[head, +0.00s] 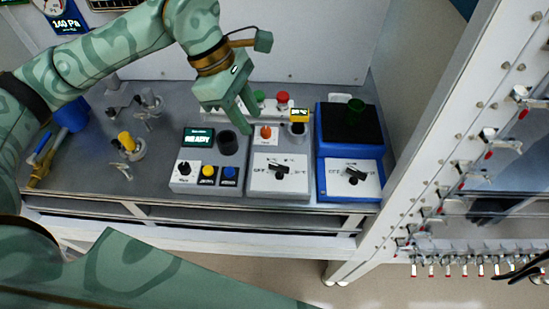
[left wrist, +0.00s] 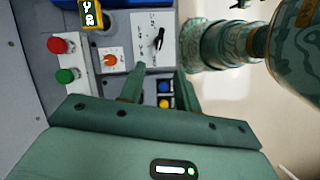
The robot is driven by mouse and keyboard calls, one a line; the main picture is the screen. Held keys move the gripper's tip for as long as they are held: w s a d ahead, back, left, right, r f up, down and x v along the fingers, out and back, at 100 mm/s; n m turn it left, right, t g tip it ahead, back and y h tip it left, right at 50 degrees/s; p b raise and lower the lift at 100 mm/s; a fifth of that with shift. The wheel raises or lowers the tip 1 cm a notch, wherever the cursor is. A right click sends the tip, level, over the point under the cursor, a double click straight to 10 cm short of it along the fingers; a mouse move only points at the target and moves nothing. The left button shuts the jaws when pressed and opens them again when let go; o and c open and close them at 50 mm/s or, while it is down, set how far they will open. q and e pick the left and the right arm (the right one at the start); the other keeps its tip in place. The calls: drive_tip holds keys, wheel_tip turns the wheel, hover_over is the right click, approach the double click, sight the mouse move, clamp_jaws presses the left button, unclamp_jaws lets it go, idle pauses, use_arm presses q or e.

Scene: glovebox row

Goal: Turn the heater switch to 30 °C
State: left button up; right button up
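A white switch box (head: 259,187) with a black rotary knob (head: 278,171) and an OFF mark stands in the middle of the bench. A blue unit (head: 323,150) to its right has a similar black knob (head: 354,176). I cannot read which is the heater's, nor the temperature marks. The first knob also shows upright in the left wrist view (left wrist: 158,39). My left gripper (head: 251,122) is open and empty, above and behind the READY box, left of the orange knob (head: 266,132). Its two fingers are apart in the left wrist view (left wrist: 160,87). My right gripper is out of view.
The READY box (head: 180,172) has yellow and blue buttons. Red (head: 283,97) and green buttons stand behind. A white frame (head: 440,130) bounds the right.

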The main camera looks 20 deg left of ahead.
sight(277, 165)
use_arm(q)
drive_tip(key=b+x, duration=0.1)
drive_tip(key=x, duration=1.3)
drive_tip(key=shift+c, duration=0.3)
drive_tip(key=shift+w, duration=0.1)
clamp_jaws()
